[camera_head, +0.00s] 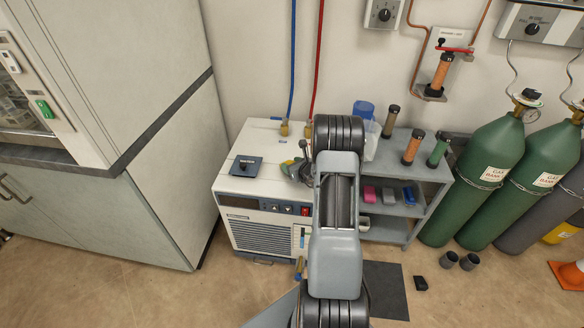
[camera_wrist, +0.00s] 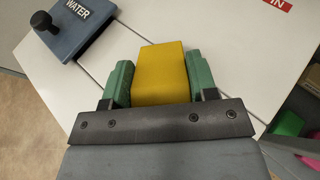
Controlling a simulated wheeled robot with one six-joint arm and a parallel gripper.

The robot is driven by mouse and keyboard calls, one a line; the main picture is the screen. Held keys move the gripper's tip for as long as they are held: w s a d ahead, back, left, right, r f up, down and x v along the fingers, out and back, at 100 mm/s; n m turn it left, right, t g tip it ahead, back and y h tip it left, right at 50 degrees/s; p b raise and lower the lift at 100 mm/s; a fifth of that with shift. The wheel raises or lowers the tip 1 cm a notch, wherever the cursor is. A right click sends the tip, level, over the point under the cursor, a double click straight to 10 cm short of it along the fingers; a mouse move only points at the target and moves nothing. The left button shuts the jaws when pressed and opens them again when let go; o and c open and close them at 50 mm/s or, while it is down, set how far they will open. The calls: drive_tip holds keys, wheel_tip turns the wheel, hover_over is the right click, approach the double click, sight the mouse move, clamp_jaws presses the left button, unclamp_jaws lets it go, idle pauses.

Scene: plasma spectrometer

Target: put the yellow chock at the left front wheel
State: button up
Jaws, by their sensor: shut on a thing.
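The yellow chock (camera_wrist: 160,75) is a block held between the two green finger pads of my gripper (camera_wrist: 158,78) in the wrist view. In the head view my gripper (camera_head: 294,168) is over the top of the white chiller cabinet (camera_head: 258,200), mostly hidden by my arm. The chock is hardly visible there. The chiller's white top (camera_wrist: 240,60) lies beneath the chock in the wrist view. A small dark part, perhaps a wheel, shows under the chiller's front edge (camera_head: 262,261). The wheels cannot be made out clearly, and my arm hides the chiller's right front.
A WATER lid with a black knob (camera_head: 246,165) sits on the chiller. A grey shelf (camera_head: 408,175) with bottles and coloured bins stands to the right. A bench (camera_head: 110,210) stands left. Gas cylinders (camera_head: 480,180) are far right. The floor (camera_head: 180,295) in front is mostly clear.

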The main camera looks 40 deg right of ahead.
drive_tip(key=shift+f, duration=0.3)
drive_tip(key=shift+f, duration=0.2)
drive_tip(key=o, duration=1)
drive_tip(key=shift+c, duration=0.2)
drive_tip(key=shift+r, duration=0.2)
